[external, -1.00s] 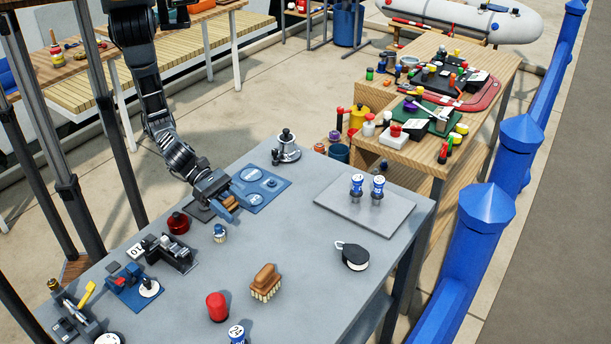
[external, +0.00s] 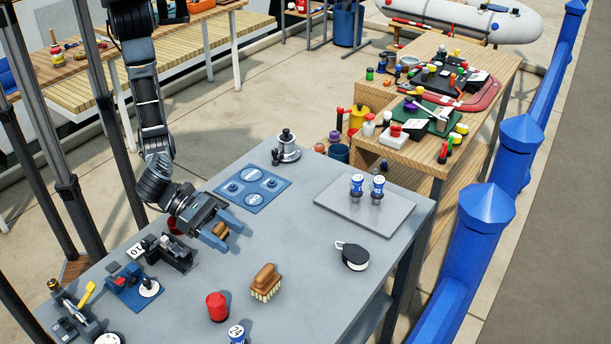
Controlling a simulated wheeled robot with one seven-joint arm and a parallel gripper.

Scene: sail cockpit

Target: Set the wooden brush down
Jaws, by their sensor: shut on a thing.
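My gripper (external: 227,233) is over the left middle of the grey table, its blue-grey fingers pointing down and right. It is shut on a small brown wooden piece (external: 221,230), which looks like the wooden brush. The fingers hide most of this piece, and I cannot tell its height above the table. A second brown brush (external: 266,278) with pale bristles stands on the table to the lower right, apart from my gripper.
The grey table (external: 310,245) is clear right of my gripper. A red cylinder (external: 217,306), a black pulley block (external: 353,255), a blue plate (external: 253,188), a grey tray (external: 365,213) with two cans, and a black device (external: 168,252) stand around it. My gripper partly hides a red pot.

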